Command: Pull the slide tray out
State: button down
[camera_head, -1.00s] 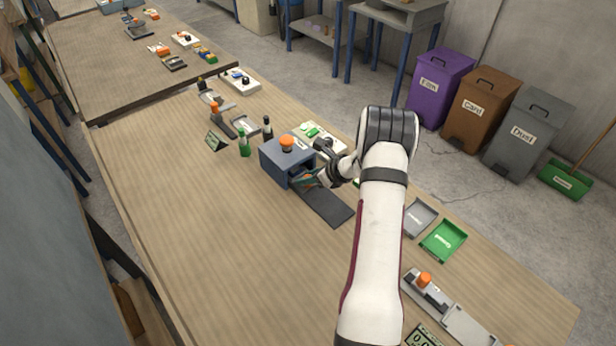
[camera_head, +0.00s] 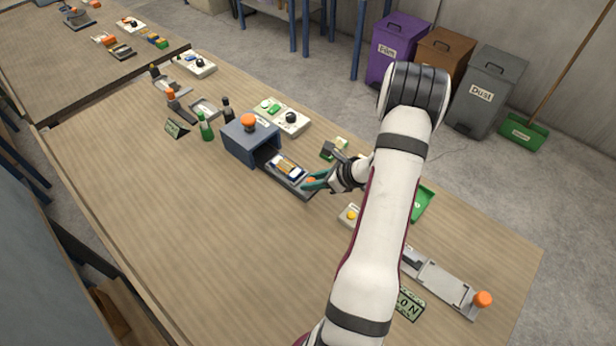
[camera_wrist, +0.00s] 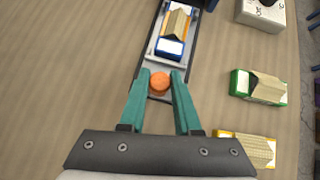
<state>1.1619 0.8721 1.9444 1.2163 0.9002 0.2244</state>
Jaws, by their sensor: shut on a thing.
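The slide tray (camera_head: 299,186) extends out of the blue-grey box (camera_head: 238,149) along a dark base. An orange knob (camera_head: 311,180) sits at its outer end. My gripper (camera_head: 314,182) has teal fingers closed on the knob. In the wrist view the tray (camera_wrist: 152,60) runs up and away, and my gripper (camera_wrist: 160,80) holds the knob (camera_wrist: 159,82) between its fingertips. A small pack (camera_head: 287,169) with a blue-and-white end and a tan top lies on the tray; it also shows in the wrist view (camera_wrist: 174,35).
A white control box (camera_head: 280,115) with a black knob stands behind the blue-grey box. In the wrist view a green-edged pack (camera_wrist: 258,86) and a yellow-edged pack (camera_wrist: 246,148) lie right of the tray. The table left of the tray is clear.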

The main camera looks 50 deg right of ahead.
jog(key=shift+s+f, duration=0.1)
jog(key=c, duration=0.6)
grip_release()
jog(key=v, duration=1.5)
jog(key=shift+s+r, duration=0.25)
jog(key=shift+r, duration=0.05)
